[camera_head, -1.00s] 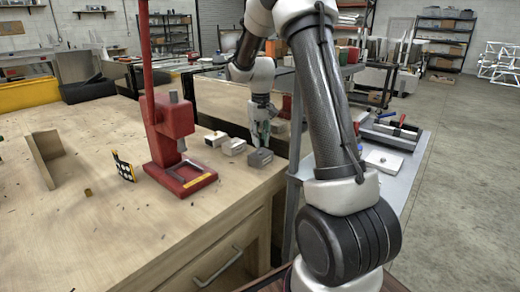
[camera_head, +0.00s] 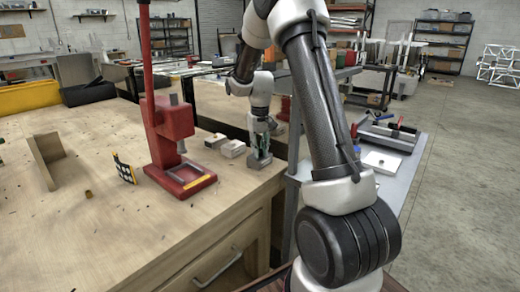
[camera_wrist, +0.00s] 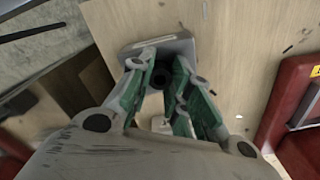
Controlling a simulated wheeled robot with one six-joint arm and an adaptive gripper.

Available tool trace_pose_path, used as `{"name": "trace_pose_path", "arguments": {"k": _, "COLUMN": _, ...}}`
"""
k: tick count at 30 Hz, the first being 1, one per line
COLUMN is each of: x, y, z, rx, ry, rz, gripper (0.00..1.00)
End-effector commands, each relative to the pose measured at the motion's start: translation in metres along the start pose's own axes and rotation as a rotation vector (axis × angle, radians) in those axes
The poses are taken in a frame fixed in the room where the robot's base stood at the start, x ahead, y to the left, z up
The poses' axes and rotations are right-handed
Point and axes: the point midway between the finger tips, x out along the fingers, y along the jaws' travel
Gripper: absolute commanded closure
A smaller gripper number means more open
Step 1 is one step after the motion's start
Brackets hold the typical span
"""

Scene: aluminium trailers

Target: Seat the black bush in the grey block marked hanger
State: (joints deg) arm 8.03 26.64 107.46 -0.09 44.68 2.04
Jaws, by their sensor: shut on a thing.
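My gripper (camera_head: 260,151) is at the nearest of three blocks near the bench's right edge. That grey block (camera_head: 258,163) lies under the fingertips and also shows in the wrist view (camera_wrist: 184,47), with a pale label strip too blurred to read. In the wrist view my green-padded fingers (camera_wrist: 160,80) are shut on the black bush (camera_wrist: 161,77), a dark round piece between the tips. The bush is over or at the block's near part. I cannot tell whether it is in the bore or only above it. The fingers hide it in the head view.
Two paler blocks (camera_head: 233,149) (camera_head: 215,140) stand just left of the grey block. A red press (camera_head: 178,135) stands further left. An upright wooden angle piece (camera_head: 46,160) is at the far left. The bench front is mostly clear.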

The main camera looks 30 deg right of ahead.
Motion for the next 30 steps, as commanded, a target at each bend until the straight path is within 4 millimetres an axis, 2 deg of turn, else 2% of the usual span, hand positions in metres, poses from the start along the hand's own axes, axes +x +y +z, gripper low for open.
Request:
{"name": "trace_pose_path", "arguments": {"k": 1, "x": 0.017, "y": -0.001, "z": 0.008, "rx": 0.005, "ry": -0.028, "rz": -0.004, "gripper": 0.97}}
{"name": "trace_pose_path", "arguments": {"k": 2, "x": 0.017, "y": -0.001, "z": 0.008, "rx": 0.005, "ry": -0.028, "rz": -0.004, "gripper": 0.97}}
{"name": "trace_pose_path", "arguments": {"k": 3, "x": 0.017, "y": -0.001, "z": 0.008, "rx": 0.005, "ry": -0.028, "rz": -0.005, "gripper": 0.75}}
{"name": "trace_pose_path", "arguments": {"k": 6, "x": 0.018, "y": -0.001, "z": 0.009, "rx": 0.005, "ry": -0.028, "rz": -0.005, "gripper": 0.6}}
{"name": "trace_pose_path", "arguments": {"k": 21, "x": 0.011, "y": -0.001, "z": 0.007, "rx": 0.003, "ry": -0.027, "rz": -0.002, "gripper": 0.6}}
{"name": "trace_pose_path", "arguments": {"k": 25, "x": -0.008, "y": -0.001, "z": 0.006, "rx": 0.003, "ry": -0.022, "rz": -0.002, "gripper": 0.6}}
{"name": "trace_pose_path", "arguments": {"k": 30, "x": -0.048, "y": 0.0, "z": 0.004, "rx": 0.002, "ry": -0.019, "rz": -0.002, "gripper": 0.6}}
